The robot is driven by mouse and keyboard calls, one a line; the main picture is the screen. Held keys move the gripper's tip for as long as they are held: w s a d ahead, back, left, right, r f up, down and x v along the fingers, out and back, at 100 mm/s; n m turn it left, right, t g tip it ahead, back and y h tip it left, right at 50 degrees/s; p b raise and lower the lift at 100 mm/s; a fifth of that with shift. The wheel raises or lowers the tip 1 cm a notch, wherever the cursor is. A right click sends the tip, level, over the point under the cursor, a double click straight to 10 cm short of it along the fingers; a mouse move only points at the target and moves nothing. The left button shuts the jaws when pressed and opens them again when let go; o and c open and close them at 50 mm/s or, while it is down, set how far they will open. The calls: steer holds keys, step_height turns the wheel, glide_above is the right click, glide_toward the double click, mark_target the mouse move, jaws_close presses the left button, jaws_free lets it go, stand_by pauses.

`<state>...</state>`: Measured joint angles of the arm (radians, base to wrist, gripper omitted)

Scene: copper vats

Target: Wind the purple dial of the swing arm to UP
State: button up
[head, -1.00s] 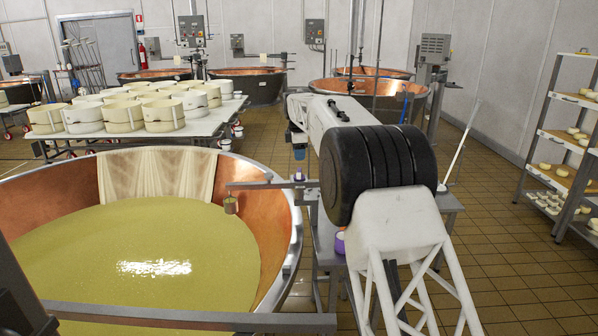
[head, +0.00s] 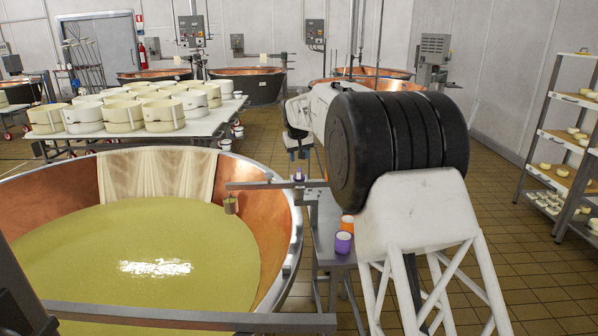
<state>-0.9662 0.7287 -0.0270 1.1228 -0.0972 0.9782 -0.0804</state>
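The swing arm (head: 260,185) is a thin grey bar reaching left over the rim of the near copper vat. The purple dial (head: 298,174) is a small purple and white piece on top of the bar, near the vat's right rim. Its marks, including UP, are too small to read. My gripper (head: 300,154) appears small and dark, pointing down at the end of my white arm. In the picture it is just above the dial; contact and finger opening cannot be made out.
The near vat (head: 291,255) is full of yellow-green liquid. A grey stand (head: 325,235) right of it holds a purple cup (head: 343,242) and an orange cup (head: 346,222). A table (head: 205,128) of cheese moulds stands behind; a shelf rack (head: 560,140) is at right.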

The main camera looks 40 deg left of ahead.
mark_target(299, 171)
steer(key=m, duration=0.4)
steer(key=shift+s+d, duration=0.25)
steer(key=shift+s, duration=0.05)
steer(key=shift+y, duration=0.3)
steer(key=shift+f, duration=0.2)
steer(key=shift+x, duration=3.75)
steer(key=shift+w, duration=0.15)
steer(key=shift+c, duration=0.4)
jaws_close()
